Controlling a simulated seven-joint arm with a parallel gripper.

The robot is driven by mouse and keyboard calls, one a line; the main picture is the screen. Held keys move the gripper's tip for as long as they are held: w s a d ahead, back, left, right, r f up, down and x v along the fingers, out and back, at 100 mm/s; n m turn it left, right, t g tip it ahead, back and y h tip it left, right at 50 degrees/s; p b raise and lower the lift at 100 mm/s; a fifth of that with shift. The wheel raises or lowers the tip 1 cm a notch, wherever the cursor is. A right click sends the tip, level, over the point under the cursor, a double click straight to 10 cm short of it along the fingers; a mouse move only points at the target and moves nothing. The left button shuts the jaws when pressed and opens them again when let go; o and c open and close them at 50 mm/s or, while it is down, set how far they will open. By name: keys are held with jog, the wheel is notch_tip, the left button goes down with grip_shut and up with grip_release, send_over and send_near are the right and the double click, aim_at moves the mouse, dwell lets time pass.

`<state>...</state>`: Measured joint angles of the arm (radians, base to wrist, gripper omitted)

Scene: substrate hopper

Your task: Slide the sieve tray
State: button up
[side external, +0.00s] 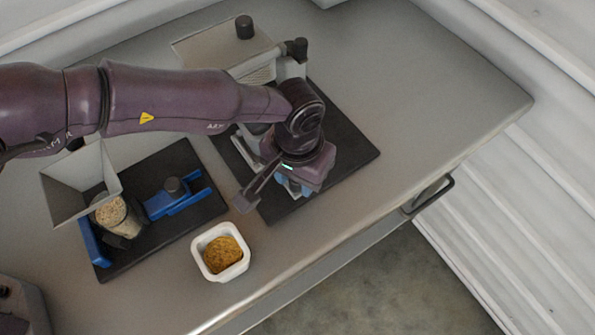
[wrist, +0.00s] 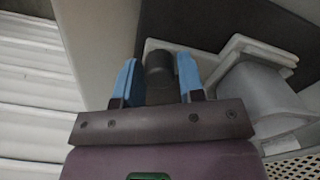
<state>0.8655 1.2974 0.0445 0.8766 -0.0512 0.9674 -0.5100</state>
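My gripper (side external: 290,188) is low over the front part of the right black mat, beside a grey apparatus (side external: 225,45). In the wrist view its two blue fingers (wrist: 159,80) stand apart on either side of a dark knob (wrist: 160,65). I cannot tell whether they touch it. A pale perforated surface (wrist: 298,160) shows at the wrist view's lower right, possibly part of the sieve tray; a grey funnel-like part (wrist: 255,92) lies above it. My arm hides much of the apparatus in the side view.
The right black mat (side external: 350,150) carries the apparatus. To the left, a second mat (side external: 180,232) holds a grey hopper (side external: 75,185), a jar of grains (side external: 118,215) and a blue slide (side external: 178,200). A white cup of brown grains (side external: 221,252) stands near the table's front edge. The table's right side is clear.

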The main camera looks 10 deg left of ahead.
grip_shut()
jog(key=w+a, duration=0.1)
jog(key=a, duration=0.1)
jog(key=w+a, duration=0.1)
jog(key=w, duration=0.1)
jog(key=shift+w+a, duration=0.2)
jog(key=shift+a, duration=0.15)
jog(key=shift+o, duration=2.2)
grip_release()
jog(key=shift+r, duration=0.1)
notch_tip(320, 180, up, 13)
